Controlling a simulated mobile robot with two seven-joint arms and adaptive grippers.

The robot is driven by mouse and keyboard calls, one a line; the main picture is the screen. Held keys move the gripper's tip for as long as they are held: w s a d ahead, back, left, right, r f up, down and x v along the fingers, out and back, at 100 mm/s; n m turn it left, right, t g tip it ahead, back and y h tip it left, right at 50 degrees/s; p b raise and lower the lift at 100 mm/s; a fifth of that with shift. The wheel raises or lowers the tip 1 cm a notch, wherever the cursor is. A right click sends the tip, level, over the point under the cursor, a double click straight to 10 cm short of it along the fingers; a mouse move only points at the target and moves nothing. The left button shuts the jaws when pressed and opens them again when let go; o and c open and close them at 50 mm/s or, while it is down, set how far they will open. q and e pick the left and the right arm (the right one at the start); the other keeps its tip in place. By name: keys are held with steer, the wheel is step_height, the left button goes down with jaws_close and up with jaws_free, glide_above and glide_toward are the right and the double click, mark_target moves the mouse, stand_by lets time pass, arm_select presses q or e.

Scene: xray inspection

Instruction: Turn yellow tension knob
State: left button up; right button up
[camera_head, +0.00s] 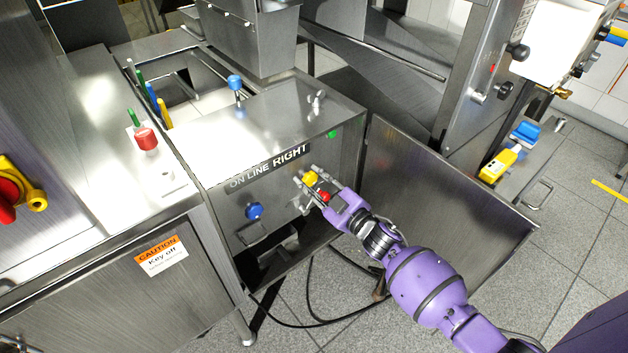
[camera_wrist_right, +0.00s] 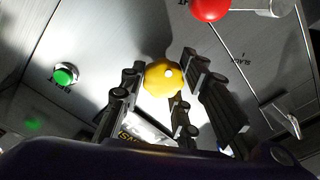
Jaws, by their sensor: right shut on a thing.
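The yellow knob (camera_head: 309,178) is on the front face of the steel cabinet (camera_head: 295,119), below the "ON LINE RIGHT" label. My right gripper (camera_head: 315,184) reaches it from the lower right and is shut on it. In the right wrist view the yellow knob (camera_wrist_right: 162,79) sits between the dark fingers of my right gripper (camera_wrist_right: 164,72). Its round front shows; its base is hidden. My left gripper is not in view.
A red knob (camera_head: 324,196) is close beside my right gripper. A blue knob (camera_head: 254,211) is farther left on the same face. A green button (camera_wrist_right: 66,75) shows in the right wrist view. An open metal door panel (camera_head: 440,200) stands to the right of my gripper.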

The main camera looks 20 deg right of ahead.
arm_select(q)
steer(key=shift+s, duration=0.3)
arm_select(e)
steer(key=shift+w+d+r, duration=0.15)
steer(key=shift+r, duration=0.25)
steer(key=o, duration=1)
steer(key=shift+o, duration=0.4)
steer(key=shift+f, duration=0.15)
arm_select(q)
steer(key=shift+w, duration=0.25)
arm_select(e)
steer(key=v, duration=1.2)
